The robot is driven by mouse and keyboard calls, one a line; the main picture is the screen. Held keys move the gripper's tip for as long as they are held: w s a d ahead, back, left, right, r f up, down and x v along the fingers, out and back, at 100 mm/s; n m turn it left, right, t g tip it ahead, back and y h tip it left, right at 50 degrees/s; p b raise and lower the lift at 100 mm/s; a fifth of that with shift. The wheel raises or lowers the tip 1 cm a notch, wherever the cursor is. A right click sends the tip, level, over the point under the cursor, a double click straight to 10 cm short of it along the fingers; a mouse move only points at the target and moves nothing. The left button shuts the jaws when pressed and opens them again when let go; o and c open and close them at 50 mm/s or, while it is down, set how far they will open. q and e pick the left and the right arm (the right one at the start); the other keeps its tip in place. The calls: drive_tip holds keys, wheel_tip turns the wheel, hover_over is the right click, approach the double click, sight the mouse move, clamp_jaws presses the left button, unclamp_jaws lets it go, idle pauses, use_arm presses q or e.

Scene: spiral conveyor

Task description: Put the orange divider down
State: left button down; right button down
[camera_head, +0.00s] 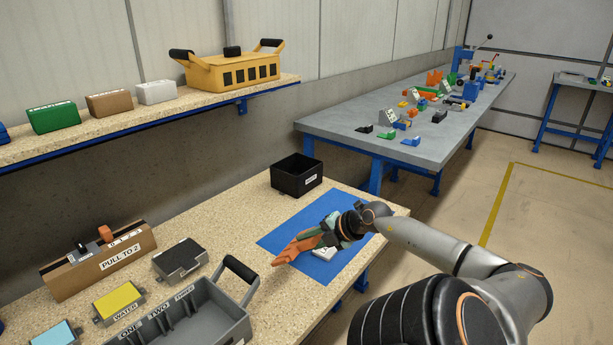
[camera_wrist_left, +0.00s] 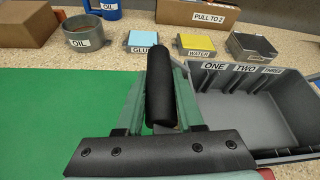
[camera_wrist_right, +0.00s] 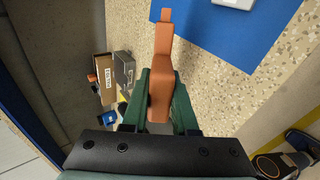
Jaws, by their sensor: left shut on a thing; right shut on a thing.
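The orange divider (camera_head: 292,249) is held in my right gripper (camera_head: 320,234), above the blue mat (camera_head: 285,238) near the table's front edge. In the right wrist view the divider (camera_wrist_right: 163,50) points away from between the green fingers. The grey tote (camera_head: 205,312) with slots marked ONE, TWO and THREE stands at the lower left of the head view. In the left wrist view my left gripper (camera_wrist_left: 160,105) is shut on a black handle (camera_wrist_left: 160,80) beside the tote (camera_wrist_left: 285,115). My left gripper is outside the head view.
A white labelled item (camera_head: 323,254) lies on the mat, partly hidden. A black bin (camera_head: 297,178) stands behind it. A yellow WATER box (camera_head: 119,301), a dark box (camera_head: 180,260) and a brown PULL TO 2 box (camera_head: 100,262) sit left. A green mat (camera_wrist_left: 60,115) shows in the left wrist view.

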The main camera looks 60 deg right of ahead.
use_arm(q)
drive_tip(key=shift+s+f, duration=0.1)
drive_tip(key=shift+f, duration=0.1)
use_arm(e)
drive_tip(key=shift+f, duration=3.85)
drive_tip(key=c, duration=0.8)
unclamp_jaws()
drive_tip(key=shift+c, duration=0.2)
drive_tip(key=shift+s, duration=0.1)
drive_tip(key=v, duration=0.8)
drive_tip(key=shift+r, duration=0.15)
